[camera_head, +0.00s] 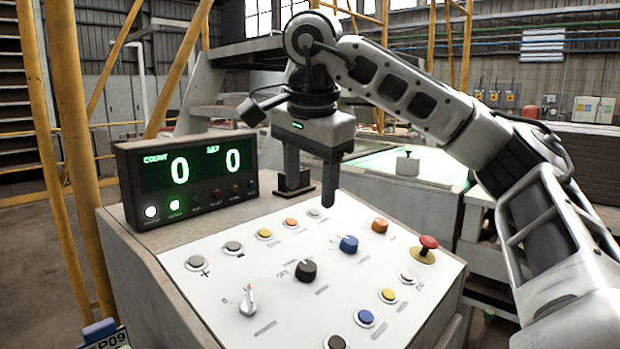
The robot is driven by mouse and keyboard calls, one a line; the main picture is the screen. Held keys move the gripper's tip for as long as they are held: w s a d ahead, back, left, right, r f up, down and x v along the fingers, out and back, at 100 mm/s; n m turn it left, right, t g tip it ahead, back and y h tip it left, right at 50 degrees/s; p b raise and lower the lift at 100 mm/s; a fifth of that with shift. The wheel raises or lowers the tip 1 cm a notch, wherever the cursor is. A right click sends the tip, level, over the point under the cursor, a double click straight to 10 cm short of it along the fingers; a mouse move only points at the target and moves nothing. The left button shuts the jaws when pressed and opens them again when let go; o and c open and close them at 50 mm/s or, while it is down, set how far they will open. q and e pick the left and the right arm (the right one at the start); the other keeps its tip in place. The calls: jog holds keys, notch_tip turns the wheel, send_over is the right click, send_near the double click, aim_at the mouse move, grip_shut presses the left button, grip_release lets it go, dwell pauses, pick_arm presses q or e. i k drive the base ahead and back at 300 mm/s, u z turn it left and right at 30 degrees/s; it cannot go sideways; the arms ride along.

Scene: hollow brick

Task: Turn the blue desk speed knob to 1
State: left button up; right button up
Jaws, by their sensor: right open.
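The blue knob (348,244) stands on the white sloping desk panel (215,290), right of the black knob (306,270). A pale line shows on the blue knob, but I cannot read its setting. My right gripper (310,185) hangs above the back part of the panel, fingers pointing down and apart, with nothing between them. It is above and behind the blue knob, not touching it. My left gripper is out of view.
An orange knob (379,226), a red mushroom button (428,243) and a white red-tipped switch (248,302) stand up from the panel, among several flat buttons. A display box (187,174) showing 0 and 0 stands at the back left. Yellow posts (70,150) rise at left.

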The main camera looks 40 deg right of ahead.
aim_at(349, 244)
jog(key=k, duration=1)
